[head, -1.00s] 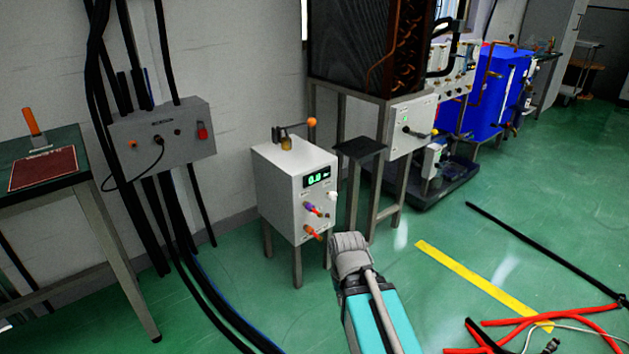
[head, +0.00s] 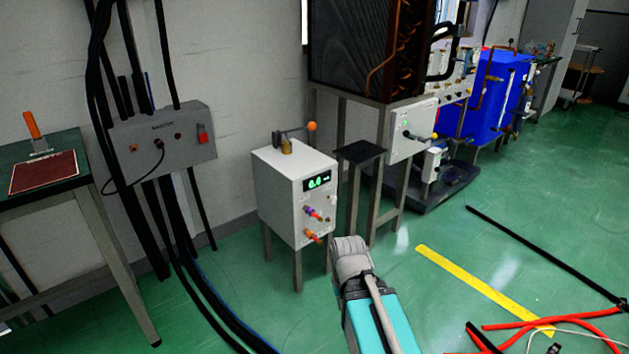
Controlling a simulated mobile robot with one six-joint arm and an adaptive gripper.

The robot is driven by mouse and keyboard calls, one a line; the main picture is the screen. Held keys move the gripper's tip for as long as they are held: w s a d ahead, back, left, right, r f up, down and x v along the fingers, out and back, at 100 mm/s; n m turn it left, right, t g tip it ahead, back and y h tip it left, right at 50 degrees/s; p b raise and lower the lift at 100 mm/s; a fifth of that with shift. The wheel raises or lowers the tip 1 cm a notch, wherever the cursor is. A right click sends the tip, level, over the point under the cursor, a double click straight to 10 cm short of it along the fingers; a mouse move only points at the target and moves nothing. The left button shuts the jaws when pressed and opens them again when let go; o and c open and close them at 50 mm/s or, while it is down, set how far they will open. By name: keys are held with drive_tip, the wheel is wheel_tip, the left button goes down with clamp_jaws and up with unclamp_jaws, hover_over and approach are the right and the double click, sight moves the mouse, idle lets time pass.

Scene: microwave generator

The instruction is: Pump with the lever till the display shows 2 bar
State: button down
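A white box on legs (head: 280,195) stands in the middle of the head view. On its top is a brass fitting with a lever (head: 296,131) that ends in an orange ball knob (head: 311,127). Its front carries a dark display (head: 317,181) with green digits that seem to read 0.0, too small to be sure. Below the display are knobs in purple, red and orange. Part of my arm, grey and teal, shows at the bottom centre, in front of and right of the box. My gripper's fingers cannot be made out, and nothing touches the lever.
A small dark-topped stand (head: 360,153) is right of the box, with a large dark unit and blue tank (head: 487,100) behind. A grey wall box (head: 162,138) with black cables and a table (head: 90,215) are left. Red hoses (head: 530,322) lie on the green floor at right.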

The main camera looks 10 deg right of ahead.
wheel_tip(320, 180, up, 4)
drive_tip(key=p, duration=0.3)
drive_tip(key=shift+p, duration=0.4)
drive_tip(key=shift+d, duration=0.1)
